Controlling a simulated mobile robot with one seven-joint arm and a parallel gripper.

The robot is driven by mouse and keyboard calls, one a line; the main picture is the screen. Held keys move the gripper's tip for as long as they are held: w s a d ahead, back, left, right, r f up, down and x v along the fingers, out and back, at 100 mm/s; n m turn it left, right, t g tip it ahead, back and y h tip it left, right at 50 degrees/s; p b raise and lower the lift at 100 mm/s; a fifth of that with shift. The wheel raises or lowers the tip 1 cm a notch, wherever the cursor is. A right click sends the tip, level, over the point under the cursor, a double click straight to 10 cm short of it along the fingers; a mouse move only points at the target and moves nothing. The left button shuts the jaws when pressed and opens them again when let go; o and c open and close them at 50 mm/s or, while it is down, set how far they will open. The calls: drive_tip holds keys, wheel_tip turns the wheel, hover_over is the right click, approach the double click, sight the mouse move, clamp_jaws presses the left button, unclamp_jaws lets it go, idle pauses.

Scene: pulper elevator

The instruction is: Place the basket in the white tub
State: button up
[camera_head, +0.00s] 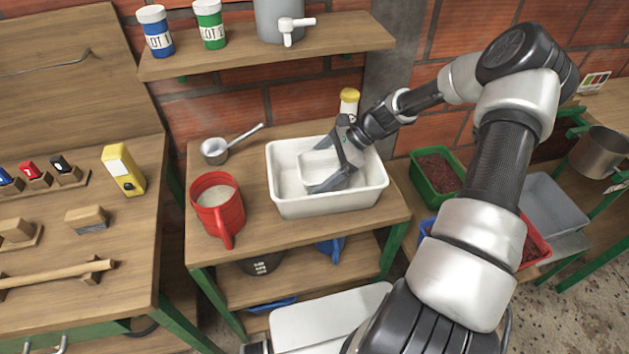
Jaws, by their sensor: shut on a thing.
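The white tub (325,207) stands on the middle wooden table, open at the top. My gripper (335,170) reaches down into the tub from the upper right.
A red jug (217,207) stands left of the tub, with a metal scoop (216,151) behind it. A yellow-capped bottle (348,104) is behind the tub. A shelf (270,51) with labelled jars hangs above. Green (436,172) and red bins are at the right.

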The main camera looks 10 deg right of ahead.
wheel_tip(320, 180, down, 3)
drive_tip(key=shift+r, duration=0.1)
drive_tip(key=o, duration=1)
drive_tip(key=v, duration=1.2)
